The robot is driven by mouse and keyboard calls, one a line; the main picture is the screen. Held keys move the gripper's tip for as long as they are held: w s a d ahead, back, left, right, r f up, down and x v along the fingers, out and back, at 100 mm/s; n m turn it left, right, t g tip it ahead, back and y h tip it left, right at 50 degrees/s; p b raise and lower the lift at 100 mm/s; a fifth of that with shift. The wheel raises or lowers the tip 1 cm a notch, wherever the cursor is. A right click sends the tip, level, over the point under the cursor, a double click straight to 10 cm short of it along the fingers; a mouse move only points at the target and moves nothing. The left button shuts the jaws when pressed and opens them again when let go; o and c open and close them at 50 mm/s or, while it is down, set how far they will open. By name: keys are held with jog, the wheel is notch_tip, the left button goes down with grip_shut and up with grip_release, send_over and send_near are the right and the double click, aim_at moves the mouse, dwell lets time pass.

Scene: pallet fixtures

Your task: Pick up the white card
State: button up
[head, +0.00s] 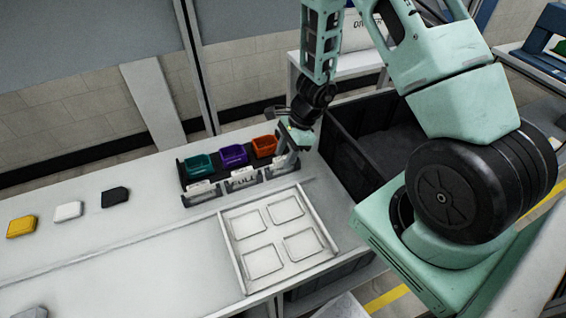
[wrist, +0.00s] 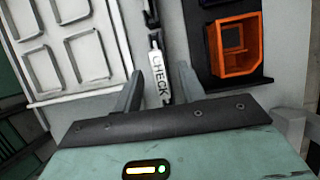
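My gripper (head: 292,142) is at the right end of the black bin rack, by the orange bin. In the wrist view its two fingers (wrist: 160,70) are apart, with a white card (wrist: 159,72) lettered CHECK between them in the picture. Gaps show on both sides of this card, and I see no finger touching it. In the head view the gripper partly covers the right-hand card. Two more white cards stand in the row, a middle one (head: 243,180) seemingly lettered FULL and a left one (head: 200,188). A plain white block (head: 68,210) lies far left on the table.
Teal (head: 198,166), purple (head: 233,155) and orange (head: 263,147) bins stand behind the cards. A white tray (head: 272,237) with square outlines lies in front. Yellow (head: 21,227) and black (head: 115,196) blocks flank the white block. A dark crate (head: 340,160) is right.

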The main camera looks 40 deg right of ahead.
grip_shut()
jog(key=shift+r, duration=0.1)
